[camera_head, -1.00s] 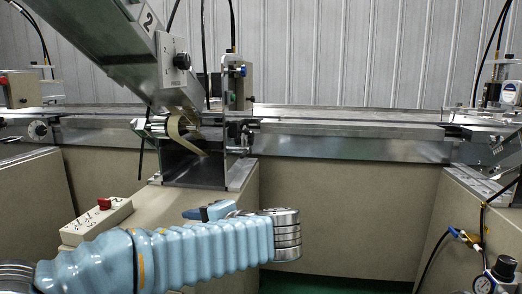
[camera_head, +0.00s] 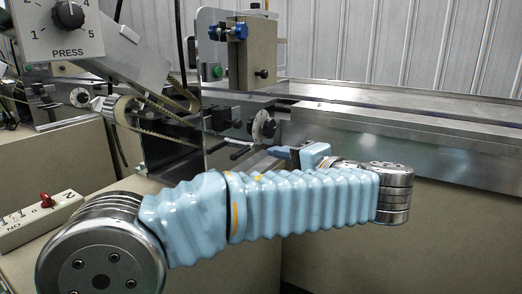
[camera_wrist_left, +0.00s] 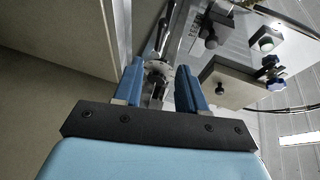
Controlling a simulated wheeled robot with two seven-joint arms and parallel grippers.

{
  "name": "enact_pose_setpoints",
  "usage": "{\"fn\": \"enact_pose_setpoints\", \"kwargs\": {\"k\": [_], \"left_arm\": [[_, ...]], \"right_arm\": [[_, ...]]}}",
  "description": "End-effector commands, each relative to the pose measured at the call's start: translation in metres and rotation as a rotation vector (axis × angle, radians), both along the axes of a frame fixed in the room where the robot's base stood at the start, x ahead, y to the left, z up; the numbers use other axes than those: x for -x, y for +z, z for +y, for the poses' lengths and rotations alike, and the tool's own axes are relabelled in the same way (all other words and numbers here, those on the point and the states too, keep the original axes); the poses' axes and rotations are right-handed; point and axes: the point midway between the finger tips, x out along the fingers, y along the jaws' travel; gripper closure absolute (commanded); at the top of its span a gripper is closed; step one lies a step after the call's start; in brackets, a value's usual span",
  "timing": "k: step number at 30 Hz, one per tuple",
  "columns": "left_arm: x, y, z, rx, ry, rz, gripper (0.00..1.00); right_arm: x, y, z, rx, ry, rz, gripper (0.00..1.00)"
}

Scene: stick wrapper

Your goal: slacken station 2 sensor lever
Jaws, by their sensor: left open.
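A small metal lever (camera_head: 238,150) with a dark tip sticks out low on the station's near side. Beside it is a round disc with a dark knob (camera_head: 263,127). In the left wrist view a lever (camera_wrist_left: 162,35) rises from a round metal hub (camera_wrist_left: 158,72), seen between the fingers. I cannot tell for certain which part is the sensor lever. My left gripper (camera_head: 284,152) is open, its blue fingers pointing left towards the lever. In the left wrist view the open left gripper (camera_wrist_left: 158,74) shows nothing held between its fingers. My right gripper is not in view.
A PRESS dial panel (camera_head: 68,28) is at the upper left. A block with blue knobs (camera_head: 250,50) stands above the lever on a clear plate. A switch box (camera_head: 38,218) with a red switch is at lower left. The metal conveyor rail (camera_head: 400,130) runs to the right.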

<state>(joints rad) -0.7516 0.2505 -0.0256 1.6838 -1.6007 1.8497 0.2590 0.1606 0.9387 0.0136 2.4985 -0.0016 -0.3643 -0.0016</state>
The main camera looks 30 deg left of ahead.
Motion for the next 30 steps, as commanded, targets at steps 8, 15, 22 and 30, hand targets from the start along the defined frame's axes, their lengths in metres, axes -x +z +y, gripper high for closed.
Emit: {"fn": "enact_pose_setpoints", "kwargs": {"k": [8, 15, 22, 30], "left_arm": [[-0.024, -0.010, 0.050, 0.000, 0.007, 0.001, 0.59], [-0.047, -0.019, 0.093, 0.000, 0.004, 0.002, 0.59], [-0.058, -0.023, 0.114, 0.000, 0.001, 0.002, 0.59], [-0.060, -0.024, 0.116, 0.000, 0.001, 0.001, 0.59]], "right_arm": [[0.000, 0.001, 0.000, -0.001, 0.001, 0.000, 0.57], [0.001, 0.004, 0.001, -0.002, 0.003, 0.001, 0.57], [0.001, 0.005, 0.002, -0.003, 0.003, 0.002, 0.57], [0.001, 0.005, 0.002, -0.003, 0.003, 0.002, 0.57]]}}
